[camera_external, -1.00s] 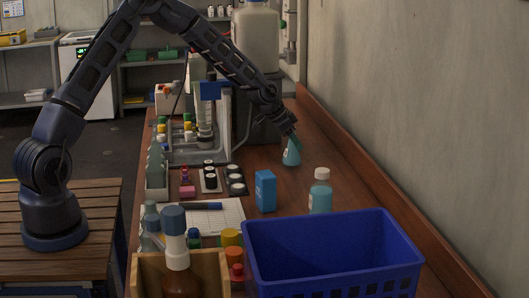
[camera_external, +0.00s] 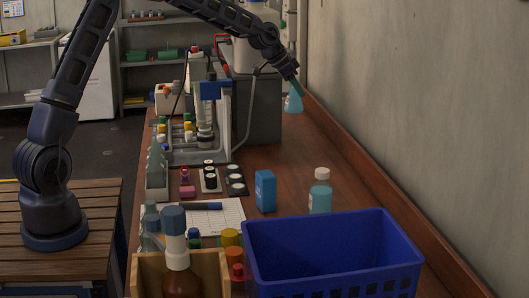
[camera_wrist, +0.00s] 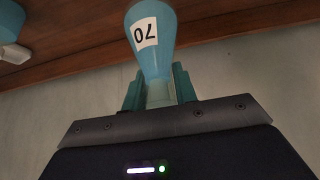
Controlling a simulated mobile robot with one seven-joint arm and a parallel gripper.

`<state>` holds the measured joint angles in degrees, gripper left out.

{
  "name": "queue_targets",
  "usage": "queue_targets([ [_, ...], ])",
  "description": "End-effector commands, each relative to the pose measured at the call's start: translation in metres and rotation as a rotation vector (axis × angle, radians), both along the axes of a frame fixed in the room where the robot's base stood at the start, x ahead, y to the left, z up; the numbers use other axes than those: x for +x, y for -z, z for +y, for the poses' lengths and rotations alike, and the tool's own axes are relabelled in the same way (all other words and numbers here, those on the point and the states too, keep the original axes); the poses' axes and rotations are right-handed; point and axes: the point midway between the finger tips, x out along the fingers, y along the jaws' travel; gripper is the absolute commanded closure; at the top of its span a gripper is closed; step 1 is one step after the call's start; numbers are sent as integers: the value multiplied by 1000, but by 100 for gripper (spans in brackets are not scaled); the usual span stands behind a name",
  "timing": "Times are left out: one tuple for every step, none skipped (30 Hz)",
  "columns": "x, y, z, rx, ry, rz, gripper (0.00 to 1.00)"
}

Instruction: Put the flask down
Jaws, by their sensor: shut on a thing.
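The flask (camera_external: 294,102) is a conical vessel with light blue contents. It is at the far end of the wooden bench, near the right wall. My gripper (camera_external: 296,82) is shut on its neck from above. In the wrist view the flask (camera_wrist: 152,40) shows a white label reading 70, upside down in the picture, and its neck lies between the green fingers of my gripper (camera_wrist: 158,92). Whether the flask's base touches the bench cannot be told.
A grey box-shaped unit (camera_external: 259,110) stands just left of the flask. The bench (camera_external: 290,150) in front of the flask is clear. Nearer stand a blue carton (camera_external: 265,191), a capped bottle (camera_external: 320,192) and a blue crate (camera_external: 335,225).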

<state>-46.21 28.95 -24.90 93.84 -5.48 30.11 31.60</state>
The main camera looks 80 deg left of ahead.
Motion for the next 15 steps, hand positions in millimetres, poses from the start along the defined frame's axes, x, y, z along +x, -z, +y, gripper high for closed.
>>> queue_targets([
  [2, -3, -13, 0, 12, -1, 100],
  [3, -3, -21, 1, 18, 0, 100],
  [4, -4, -34, 1, 29, 0, 100],
  [5, -5, -44, 2, 37, 0, 100],
  [6, -5, -56, 2, 45, 0, 100],
  [6, -4, -71, 1, 57, 1, 100],
  [7, -5, -83, 2, 66, 0, 100],
  [7, -5, -94, 3, 74, -1, 100],
  [7, -5, -109, 2, 86, 0, 100],
  [6, -5, -120, 2, 94, 1, 100],
  [6, -5, -130, 2, 101, 0, 100],
  [5, -5, -143, 3, 111, 0, 100],
  [4, -6, -151, 2, 116, 0, 100],
  [4, -6, -159, 2, 123, -1, 100],
  [3, -5, -168, 1, 130, 0, 100],
])
